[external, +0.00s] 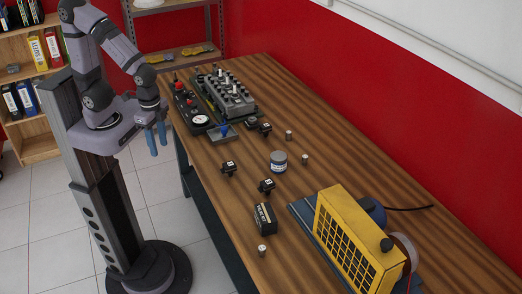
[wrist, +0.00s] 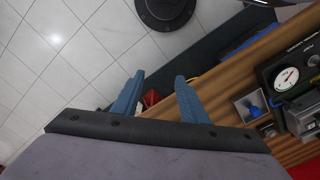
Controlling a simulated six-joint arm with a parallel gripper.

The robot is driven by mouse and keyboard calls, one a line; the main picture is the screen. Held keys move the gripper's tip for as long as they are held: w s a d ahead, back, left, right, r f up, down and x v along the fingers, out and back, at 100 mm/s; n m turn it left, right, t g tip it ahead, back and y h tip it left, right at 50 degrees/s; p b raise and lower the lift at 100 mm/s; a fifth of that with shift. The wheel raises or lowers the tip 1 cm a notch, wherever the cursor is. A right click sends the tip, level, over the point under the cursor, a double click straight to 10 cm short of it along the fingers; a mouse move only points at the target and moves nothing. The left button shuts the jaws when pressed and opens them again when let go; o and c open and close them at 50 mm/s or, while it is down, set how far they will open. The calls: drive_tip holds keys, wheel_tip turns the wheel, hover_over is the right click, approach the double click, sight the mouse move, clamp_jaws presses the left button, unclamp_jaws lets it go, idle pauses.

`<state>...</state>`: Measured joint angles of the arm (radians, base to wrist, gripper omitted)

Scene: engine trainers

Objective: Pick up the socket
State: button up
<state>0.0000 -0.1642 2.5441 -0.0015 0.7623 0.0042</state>
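Small grey metal cylinders that look like sockets stand on the wooden table in the external view: one (external: 289,135) near the middle, one (external: 305,159) right of the blue-and-white can, and one (external: 262,250) near the front edge. I cannot tell which is the task's socket. My gripper (external: 158,146) hangs beyond the table's left edge, well left of all three. In the wrist view my gripper (wrist: 160,78) has its two blue fingers apart with nothing between them. No socket is clearly visible in the wrist view.
An engine block (external: 232,92) and a gauge panel (external: 190,112) stand at the table's far left. A blue-and-white can (external: 278,163), a black box (external: 265,219) and small black parts (external: 229,168) sit mid-table. A yellow generator (external: 350,235) fills the near right. Bare wood lies between them.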

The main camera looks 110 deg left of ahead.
sight(274, 260)
wheel_tip(274, 260, up, 4)
drive_tip(key=w+d+f+m+t+h+b, duration=0.1)
drive_tip(key=w+d+f+t+b, duration=0.2)
drive_tip(key=w, duration=0.6)
drive_tip(key=w+d+t+b, duration=0.35)
drive_tip(key=w+b, duration=0.25)
drive_tip(key=w, duration=0.3)
drive_tip(key=w+d+f+m+t+h+b, duration=0.15)
drive_tip(key=w+d+b, duration=0.25)
drive_tip(key=w, duration=0.5)
drive_tip(key=w+d+r+t+b, duration=0.3)
drive_tip(key=w+d+t+b, duration=0.65)
drive_tip(key=w, duration=0.45)
drive_tip(key=shift+g+h, duration=0.25)
drive_tip(key=shift+h, duration=0.2)
drive_tip(key=f, duration=1.5)
drive_tip(key=shift+s+a, duration=0.15)
drive_tip(key=shift+s, duration=0.1)
drive_tip(key=shift+a+p+x, duration=0.15)
drive_tip(key=shift+p+x, duration=0.4)
drive_tip(key=shift+x, duration=1.3)
drive_tip(key=shift+a+p+x, duration=0.15)
drive_tip(key=shift+p+x, duration=0.35)
drive_tip(key=shift+x, duration=1.3)
drive_tip(key=shift+w+r, duration=0.1)
clamp_jaws()
